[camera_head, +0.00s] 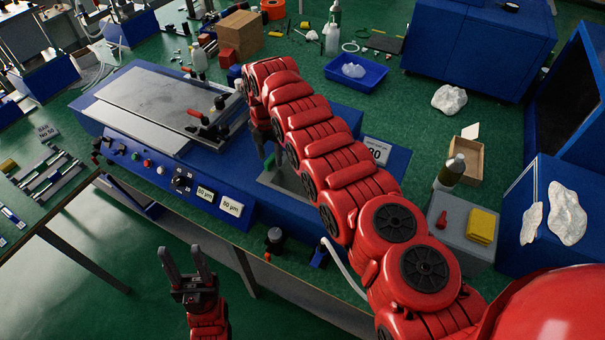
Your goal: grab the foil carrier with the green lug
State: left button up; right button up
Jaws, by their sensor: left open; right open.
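A small green piece (271,162), which looks like the green lug, shows at the grey recess in the blue press bench. My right arm comes in from the right, arches over the bench and points down there. My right gripper (268,152) is open at the green piece; its fingertips are partly hidden, and I cannot tell whether they touch it. The foil carrier itself cannot be made out clearly behind my arm. My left gripper (187,268) is open and empty, pointing up in front of the bench over the floor.
The blue press (150,165) has a grey plate (150,105) on top and knobs along its front. A blue tray (355,73), a cardboard box (240,35) and bottles stand behind. At right are a grey box (462,232) with a yellow block (482,226) and an open carton (468,158).

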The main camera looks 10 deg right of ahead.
jog(key=shift+f, duration=0.15)
grip_shut()
dwell(1.3)
